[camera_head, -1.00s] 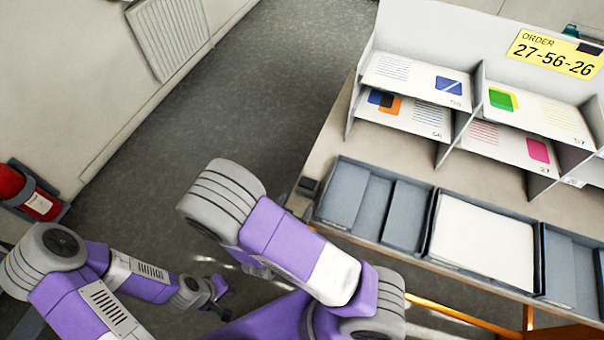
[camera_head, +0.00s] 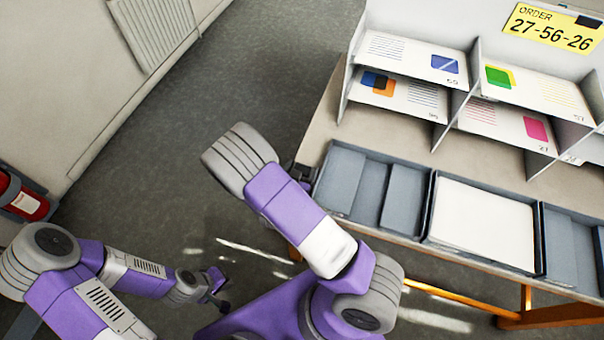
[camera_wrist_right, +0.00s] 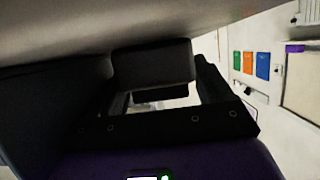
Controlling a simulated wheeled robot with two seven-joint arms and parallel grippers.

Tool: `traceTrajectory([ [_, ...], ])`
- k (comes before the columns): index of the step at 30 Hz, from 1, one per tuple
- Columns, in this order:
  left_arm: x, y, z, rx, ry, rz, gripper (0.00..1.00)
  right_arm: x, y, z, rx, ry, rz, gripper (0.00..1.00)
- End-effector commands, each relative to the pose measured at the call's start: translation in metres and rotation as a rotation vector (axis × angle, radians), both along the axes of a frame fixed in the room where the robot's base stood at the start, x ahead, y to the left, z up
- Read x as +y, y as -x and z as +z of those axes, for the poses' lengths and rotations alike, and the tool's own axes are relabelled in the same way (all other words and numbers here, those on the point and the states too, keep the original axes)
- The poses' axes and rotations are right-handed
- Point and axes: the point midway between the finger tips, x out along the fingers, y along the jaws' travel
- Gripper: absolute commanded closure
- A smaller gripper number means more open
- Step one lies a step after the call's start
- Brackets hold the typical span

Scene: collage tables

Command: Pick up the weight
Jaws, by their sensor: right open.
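A small dark block (camera_head: 303,172) shows at the left edge of the table, beside the grey trays. It is partly hidden by my right arm, and I cannot tell for sure whether it is the weight or part of my gripper. My right gripper (camera_wrist_right: 160,98) is open in the right wrist view, close to a grey surface. A dark block-like shape (camera_wrist_right: 153,65) shows near its jaws, too dark to name. My left gripper (camera_head: 217,288) hangs low at the left, away from the table; its finger opening is too small to judge.
The table (camera_head: 318,128) carries grey trays (camera_head: 345,180), a white sheet (camera_head: 483,222) and a card rack (camera_head: 470,85) with an order sign (camera_head: 552,35). A red extinguisher (camera_head: 25,203) is at the far left. Open floor (camera_head: 240,75) lies left of the table.

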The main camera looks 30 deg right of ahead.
Motion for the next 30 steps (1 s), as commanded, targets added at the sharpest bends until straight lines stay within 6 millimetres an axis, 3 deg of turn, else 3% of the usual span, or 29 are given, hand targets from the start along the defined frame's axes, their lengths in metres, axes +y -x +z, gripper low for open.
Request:
traceTrajectory([
  [6,0.0,0.0,0.0,0.0,0.0,0.0,1.0,0.0,0.0,0.0,0.0,0.0,0.0,0.23],
  [18,0.0,0.0,0.0,0.0,0.0,0.0,1.0,0.0,0.0,0.0,0.0,0.0,0.0,0.84],
  [26,0.0,0.0,0.001,0.0,0.0,0.0,1.0,0.0,-0.001,0.004,-0.004,0.001,0.0,0.85],
  [30,0.0,0.0,0.008,0.0,0.0,0.0,1.0,0.0,-0.001,0.021,-0.007,0.0,0.0,0.85],
])
